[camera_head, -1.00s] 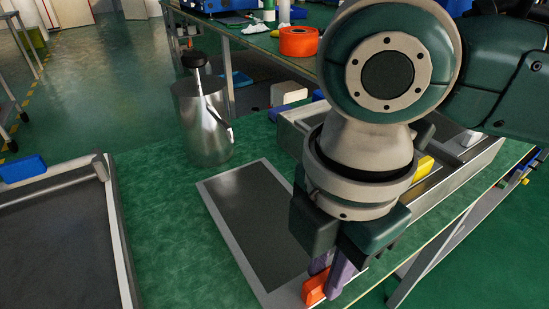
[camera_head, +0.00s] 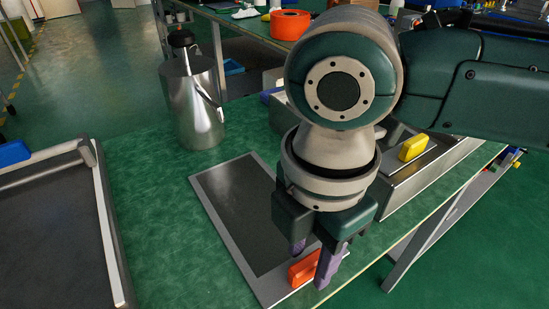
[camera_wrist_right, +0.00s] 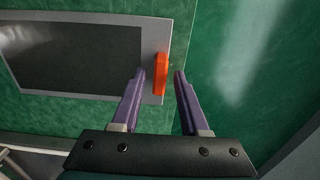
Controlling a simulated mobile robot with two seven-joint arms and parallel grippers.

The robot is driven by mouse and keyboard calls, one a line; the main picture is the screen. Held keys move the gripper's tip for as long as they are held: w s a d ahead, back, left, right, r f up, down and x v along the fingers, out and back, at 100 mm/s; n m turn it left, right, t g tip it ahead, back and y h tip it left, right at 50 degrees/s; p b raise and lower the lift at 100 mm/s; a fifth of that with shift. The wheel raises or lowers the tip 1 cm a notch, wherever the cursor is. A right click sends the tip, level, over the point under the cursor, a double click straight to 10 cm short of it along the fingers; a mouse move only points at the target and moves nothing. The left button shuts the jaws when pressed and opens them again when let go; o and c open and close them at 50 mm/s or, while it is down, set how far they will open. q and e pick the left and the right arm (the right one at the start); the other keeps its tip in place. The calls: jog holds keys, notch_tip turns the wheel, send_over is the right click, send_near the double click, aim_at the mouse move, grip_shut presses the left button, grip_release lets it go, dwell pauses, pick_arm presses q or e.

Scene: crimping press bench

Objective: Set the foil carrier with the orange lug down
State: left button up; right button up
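The foil carrier (camera_head: 238,215), a flat pale frame around a dark panel, lies on the green bench top in the head view. Its orange lug (camera_head: 304,269) is at the near right end. The carrier (camera_wrist_right: 75,57) and lug (camera_wrist_right: 161,75) also show in the right wrist view. My right gripper (camera_head: 312,266) is open, pointing down, with its purple fingers on either side of the lug. In the wrist view there is a gap between each fingertip and the lug. My left gripper is not in view.
A shiny metal canister (camera_head: 191,105) with a black top stands behind the carrier. A metal box (camera_head: 410,185) with a yellow lug (camera_head: 414,147) is at the right. A dark tray (camera_head: 50,230) with a pale rim is at the left. Green bench between tray and carrier is clear.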

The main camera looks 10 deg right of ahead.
notch_tip(320, 180, up, 12)
jog(key=p, duration=0.3)
jog(key=s+a+f+m+t+y, duration=0.25)
jog(key=s+a+m+y, duration=0.2)
jog(key=m, duration=0.35)
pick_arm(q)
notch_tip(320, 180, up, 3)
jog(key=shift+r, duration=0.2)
pick_arm(e)
jog(key=s+d+f+m+h, duration=0.1)
jog(key=s+d+m, duration=0.1)
jog(key=d+m, duration=0.2)
jog(key=s+d+f+m+h, duration=0.1)
jog(key=s+d+m+h, duration=0.1)
jog(key=s+d+m, duration=0.1)
jog(key=s+d+f+m+t+h, duration=0.1)
jog(key=s+d+f+m, duration=0.1)
jog(key=d+m, duration=0.3)
jog(key=shift+s+d, duration=0.2)
jog(key=shift+d, duration=0.3)
jog(key=shift+s+d, duration=0.15)
jog(key=shift+d, duration=0.3)
dwell(0.3)
